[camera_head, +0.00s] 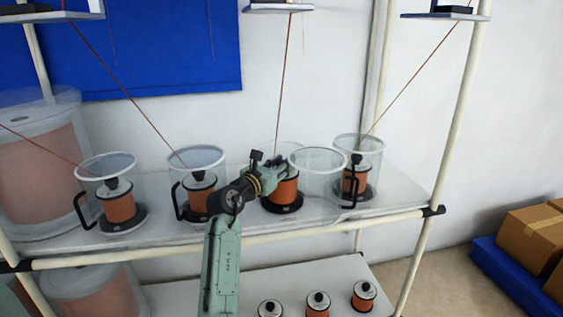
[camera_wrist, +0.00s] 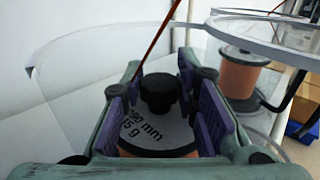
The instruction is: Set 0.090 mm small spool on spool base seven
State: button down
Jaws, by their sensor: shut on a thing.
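The small spool (camera_head: 284,191) has copper-coloured winding and stands on the upper shelf at a black round base (camera_head: 283,205). Any number on that base is not readable, and I cannot tell exactly how the spool is seated. My gripper (camera_head: 270,170) is over the spool's top. In the wrist view, my gripper (camera_wrist: 166,118) has its purple pads shut on the spool's top (camera_wrist: 152,134), either side of its black knob (camera_wrist: 158,90). The grey label partly reads "090 mm" and "15 g". The fingers hide part of the label.
A clear handled cylinder (camera_head: 317,178) stands just right of the spool. Other spools under clear cylinders stand left (camera_head: 118,207) (camera_head: 198,195) and right (camera_head: 355,182). A copper wire (camera_head: 286,70) hangs above my gripper. Several spools (camera_head: 317,302) stand on the lower shelf.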

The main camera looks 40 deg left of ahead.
jog(key=shift+r, duration=0.25)
jog(key=c, duration=1.2)
grip_release()
jog(key=shift+f, duration=0.2)
jog(key=shift+c, duration=0.2)
jog(key=shift+s, duration=0.1)
